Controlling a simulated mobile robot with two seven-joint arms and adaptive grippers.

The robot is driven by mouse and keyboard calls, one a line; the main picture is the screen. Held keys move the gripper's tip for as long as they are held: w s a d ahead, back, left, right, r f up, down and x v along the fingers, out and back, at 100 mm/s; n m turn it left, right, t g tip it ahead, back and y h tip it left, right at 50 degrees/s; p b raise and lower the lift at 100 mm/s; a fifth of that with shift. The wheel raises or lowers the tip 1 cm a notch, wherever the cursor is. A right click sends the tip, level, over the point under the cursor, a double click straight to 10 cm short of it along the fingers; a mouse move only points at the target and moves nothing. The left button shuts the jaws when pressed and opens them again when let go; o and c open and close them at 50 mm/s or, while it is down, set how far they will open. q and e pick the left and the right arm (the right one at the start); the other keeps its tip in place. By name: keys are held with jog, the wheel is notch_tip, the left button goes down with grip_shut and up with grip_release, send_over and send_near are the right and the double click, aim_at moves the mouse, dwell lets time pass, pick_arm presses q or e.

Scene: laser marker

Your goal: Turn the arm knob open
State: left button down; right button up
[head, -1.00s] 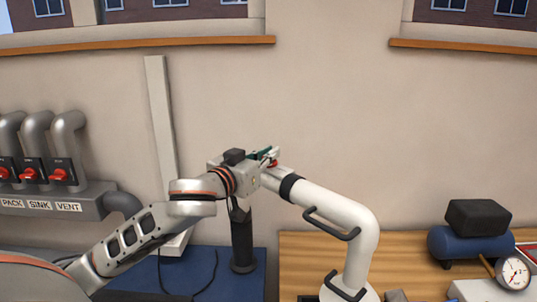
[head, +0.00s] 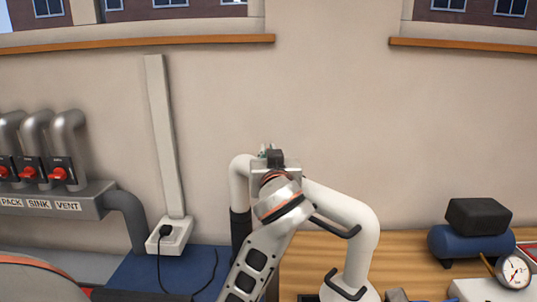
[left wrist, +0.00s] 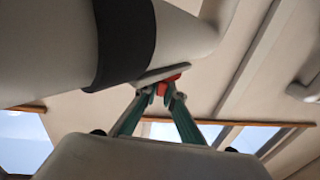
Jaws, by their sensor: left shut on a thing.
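The white extraction arm (head: 350,215) rises from the wooden bench and bends over to the left, with a dark lower end over the blue surface. In the left wrist view its white tube with a black band (left wrist: 125,40) fills the upper left. The red arm knob (left wrist: 172,79) shows there between the green fingertips of my left gripper (left wrist: 165,93), which is shut on it. In the head view my left gripper (head: 267,152) is at the top of the extraction arm, mostly behind my own wrist, and the knob is hidden. My right gripper is not in view.
Three red-handled valves on grey pipes (head: 60,172), labelled PACK, SINK and VENT, are at the left. A white power strip (head: 170,235) with a black plug stands by the wall. A blue compressor (head: 465,243) and a gauge (head: 513,272) are at the right.

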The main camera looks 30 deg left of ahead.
pick_arm(q)
jog(key=shift+n+g+y+b, duration=0.3)
jog(key=shift+n+g+y, duration=0.5)
jog(key=shift+g+y, duration=0.1)
jog(key=c, duration=2.2)
grip_release()
jog(key=shift+o, duration=0.2)
jog(key=shift+r, duration=0.1)
notch_tip(320, 180, up, 10)
jog(key=shift+f, duration=0.1)
